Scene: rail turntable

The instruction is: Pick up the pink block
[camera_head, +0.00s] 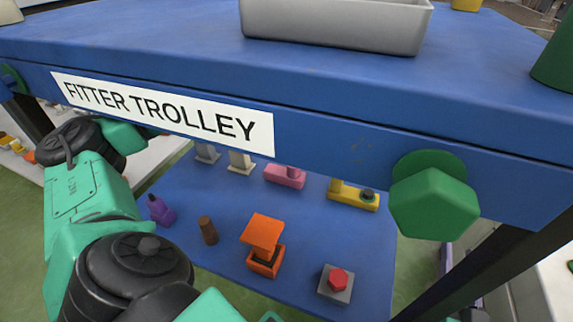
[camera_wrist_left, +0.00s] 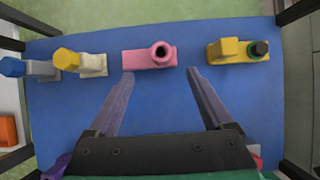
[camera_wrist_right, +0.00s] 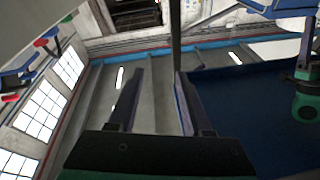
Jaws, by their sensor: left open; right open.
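The pink block (camera_head: 286,177) lies on the lower blue shelf of the trolley, partly hidden by the trolley's upper edge in the head view. In the left wrist view, the pink block (camera_wrist_left: 140,60) has a round raised part with a dark hole at its right end. My left gripper (camera_wrist_left: 158,75) is open and empty, with its fingertips just in front of the block, one towards each end. I cannot tell the remaining distance. My right gripper (camera_wrist_right: 159,73) is open and empty, facing windows and roof beams, away from the block.
A yellow block (camera_wrist_left: 238,50) stands right of the pink one and a cream block (camera_wrist_left: 92,66) left of it. An orange piece (camera_head: 264,240), a brown cylinder (camera_head: 208,230) and a grey plate with red knob (camera_head: 336,283) share the shelf. The trolley top (camera_head: 180,35) overhangs it.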

